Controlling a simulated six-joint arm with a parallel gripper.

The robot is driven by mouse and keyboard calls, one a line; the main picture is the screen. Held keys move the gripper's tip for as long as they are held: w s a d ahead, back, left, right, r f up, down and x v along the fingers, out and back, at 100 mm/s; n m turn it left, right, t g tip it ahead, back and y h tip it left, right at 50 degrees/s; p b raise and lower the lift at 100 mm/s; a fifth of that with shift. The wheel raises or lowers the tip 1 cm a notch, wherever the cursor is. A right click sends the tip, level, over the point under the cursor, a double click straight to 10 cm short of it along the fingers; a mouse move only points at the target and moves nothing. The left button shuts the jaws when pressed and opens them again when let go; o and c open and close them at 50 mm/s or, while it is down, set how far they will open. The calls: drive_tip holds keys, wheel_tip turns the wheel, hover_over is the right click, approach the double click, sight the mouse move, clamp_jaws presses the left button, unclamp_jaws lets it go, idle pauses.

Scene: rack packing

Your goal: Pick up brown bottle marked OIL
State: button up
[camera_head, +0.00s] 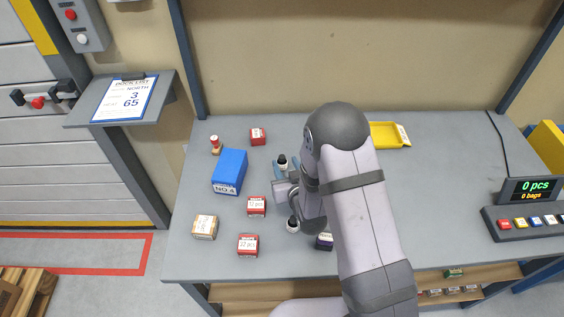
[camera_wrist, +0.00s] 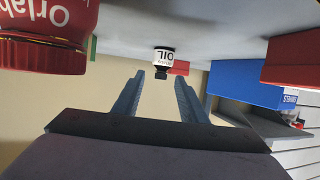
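The bottle marked OIL (camera_wrist: 163,56) has a white label and a black cap. It appears upside down in the wrist view, beyond my fingertips and roughly in line with the gap between them. In the head view, a small black-capped bottle (camera_head: 282,161) stands by my fingers and appears to be the same one; little of its body shows. My gripper (camera_wrist: 160,80) is open, with nothing between its fingers. In the head view my gripper (camera_head: 285,169) is low over the table, partly hidden by my arm.
A blue box (camera_head: 229,170) and several small red boxes (camera_head: 257,206) stand to the left. Another black-capped bottle (camera_head: 292,225) is nearer the front. A large red-capped container (camera_wrist: 48,35) is close in the wrist view. A yellow tray (camera_head: 388,135) lies behind; the table's right is mostly clear.

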sight(283, 160)
drive_tip(key=shift+p+x, duration=0.9)
drive_tip(key=shift+x, duration=1.6)
drive_tip(key=shift+a, duration=0.1)
drive_tip(key=shift+c, duration=0.6)
clamp_jaws()
